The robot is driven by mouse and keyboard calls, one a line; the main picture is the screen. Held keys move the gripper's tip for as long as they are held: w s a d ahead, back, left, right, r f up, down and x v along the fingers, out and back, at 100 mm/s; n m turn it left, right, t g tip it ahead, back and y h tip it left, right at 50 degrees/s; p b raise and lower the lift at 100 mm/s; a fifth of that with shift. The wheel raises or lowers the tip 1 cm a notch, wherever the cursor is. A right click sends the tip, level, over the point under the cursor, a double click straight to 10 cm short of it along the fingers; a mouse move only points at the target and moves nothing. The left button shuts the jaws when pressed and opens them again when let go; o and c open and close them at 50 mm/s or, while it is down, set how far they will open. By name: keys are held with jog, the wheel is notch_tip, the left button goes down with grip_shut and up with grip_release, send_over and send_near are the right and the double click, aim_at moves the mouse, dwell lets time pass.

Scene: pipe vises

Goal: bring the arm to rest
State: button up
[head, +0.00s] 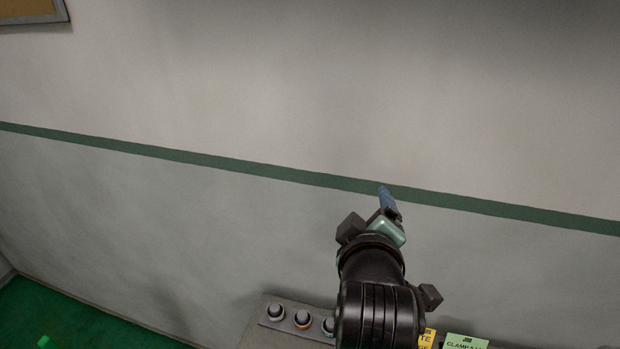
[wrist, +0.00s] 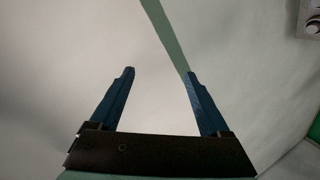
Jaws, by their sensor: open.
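My gripper (wrist: 160,72) shows in the wrist view with its two blue fingers spread apart and nothing between them. It faces the wall (wrist: 60,60) with the green stripe. In the head view my gripper (head: 385,196) is at the end of my black arm, right of centre, raised in front of the wall's green stripe. One blue finger shows there; the other is hidden or overlapped. No pipe or vise shows clearly in either view.
A grey panel with several round knobs (head: 302,319) is at the bottom, left of my arm. A yellow label (head: 427,338) and a green label (head: 465,341) are right of it. Green floor (head: 60,315) lies at lower left. A framed board (head: 30,10) hangs at upper left.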

jog(key=s+a+r+m+t+b, duration=0.2)
jog(key=s+a+r+m+t, duration=0.15)
jog(key=r, duration=0.55)
jog(key=s+a+r+m+t+b, duration=0.2)
jog(key=r+t, duration=0.2)
jog(key=r, duration=0.5)
jog(key=s+a+r+m+t+y+b, duration=0.1)
jog(key=s+r+t, duration=0.2)
jog(key=s+r, duration=0.2)
jog(key=s+a+r+m+t+y+b, duration=0.1)
jog(key=s+a+r+m+t, duration=0.1)
jog(key=s+r, duration=0.3)
jog(key=shift+s+r+t, duration=0.2)
jog(key=shift+r+t, duration=0.15)
jog(key=shift+t, duration=0.1)
jog(key=shift+m, duration=0.25)
